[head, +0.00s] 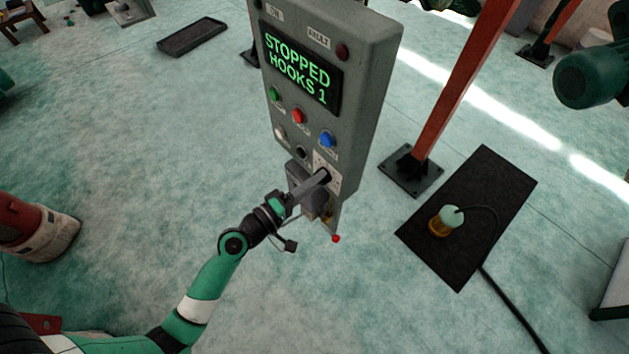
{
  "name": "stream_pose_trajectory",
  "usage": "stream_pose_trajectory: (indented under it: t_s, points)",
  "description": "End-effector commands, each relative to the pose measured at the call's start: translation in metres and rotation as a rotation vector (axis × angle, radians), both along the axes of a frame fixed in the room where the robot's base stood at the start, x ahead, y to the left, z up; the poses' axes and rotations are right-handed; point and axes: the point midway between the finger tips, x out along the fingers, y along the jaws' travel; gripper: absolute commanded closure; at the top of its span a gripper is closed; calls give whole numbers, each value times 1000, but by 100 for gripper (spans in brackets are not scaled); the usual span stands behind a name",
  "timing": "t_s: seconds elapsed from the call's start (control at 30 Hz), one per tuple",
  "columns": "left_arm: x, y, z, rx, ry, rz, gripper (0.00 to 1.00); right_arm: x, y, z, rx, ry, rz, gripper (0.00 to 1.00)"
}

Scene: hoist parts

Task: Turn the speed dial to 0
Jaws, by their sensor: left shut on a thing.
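A grey control box (370,75) stands upright in the middle of the head view. Its screen (300,68) reads "STOPPED HOOKS 1" in green. The speed dial (325,176) is on a pale plate (332,163) low on the box's front, at the right. My left gripper (318,180) reaches in from the lower left and is shut on the dial. The fingers cover most of the dial, so its pointer and setting cannot be read. My right gripper is not in view.
Green (274,93), red (298,115) and blue (327,138) buttons sit just above the dial. An orange post (455,95) stands right of the box. A black mat (490,190) bears an amber lamp (446,222). Open floor lies left.

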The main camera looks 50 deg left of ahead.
Motion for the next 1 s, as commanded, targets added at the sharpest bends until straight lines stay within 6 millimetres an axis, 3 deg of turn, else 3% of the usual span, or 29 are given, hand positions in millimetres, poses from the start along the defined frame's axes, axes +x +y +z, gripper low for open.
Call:
stream_pose_trajectory:
  t_s: [0.27, 0.3, 0.47, 0.77, 0.87, 1.0]
  points:
    - [0, 0, 0, -3, -1, 0, 100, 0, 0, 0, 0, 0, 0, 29]
    - [0, 0, 0, -3, -1, 0, 47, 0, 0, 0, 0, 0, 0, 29]
    - [0, 0, 0, -2, 0, 0, 20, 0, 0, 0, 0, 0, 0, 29]
    - [-2, 0, 0, -1, 0, 0, 20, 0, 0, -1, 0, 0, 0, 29]
    - [-11, 1, -2, -1, 1, 2, 20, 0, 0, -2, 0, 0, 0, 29]
    - [-40, 2, -4, -3, 2, 5, 20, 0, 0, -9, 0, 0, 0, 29]
